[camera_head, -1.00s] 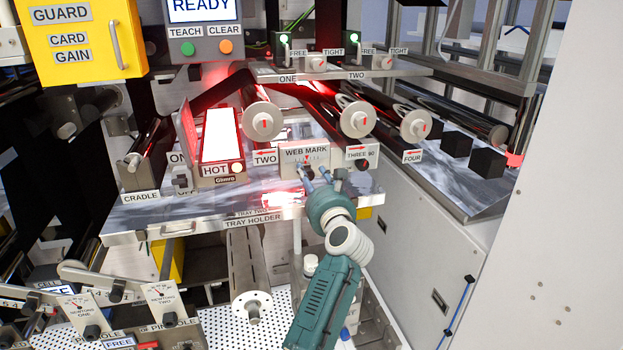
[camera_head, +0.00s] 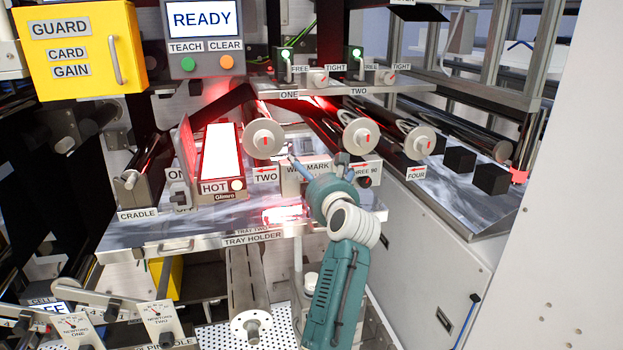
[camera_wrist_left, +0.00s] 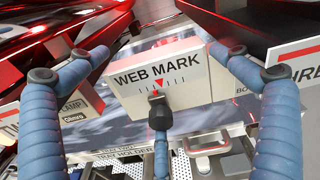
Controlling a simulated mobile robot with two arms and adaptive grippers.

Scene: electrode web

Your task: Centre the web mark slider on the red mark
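The web mark panel (camera_wrist_left: 165,72) is a white plate with a tick scale and a small red mark (camera_wrist_left: 158,84) pointing down. The dark slider knob (camera_wrist_left: 160,117) sticks out below the scale, roughly under the red mark; its exact offset is hard to judge. My left gripper (camera_wrist_left: 160,62) is open, its blue fingers on either side of the panel and apart from the knob. In the head view my left gripper (camera_head: 318,165) covers much of the panel (camera_head: 291,171). My right gripper is not in view.
Rollers with white end discs (camera_head: 264,139) stand behind the panel. The hot unit (camera_head: 221,160) is to the left, above the metal tray holder ledge (camera_head: 150,238). The sign for three (camera_head: 365,170) sits close at the right. A shelf with black blocks (camera_head: 491,179) lies farther right.

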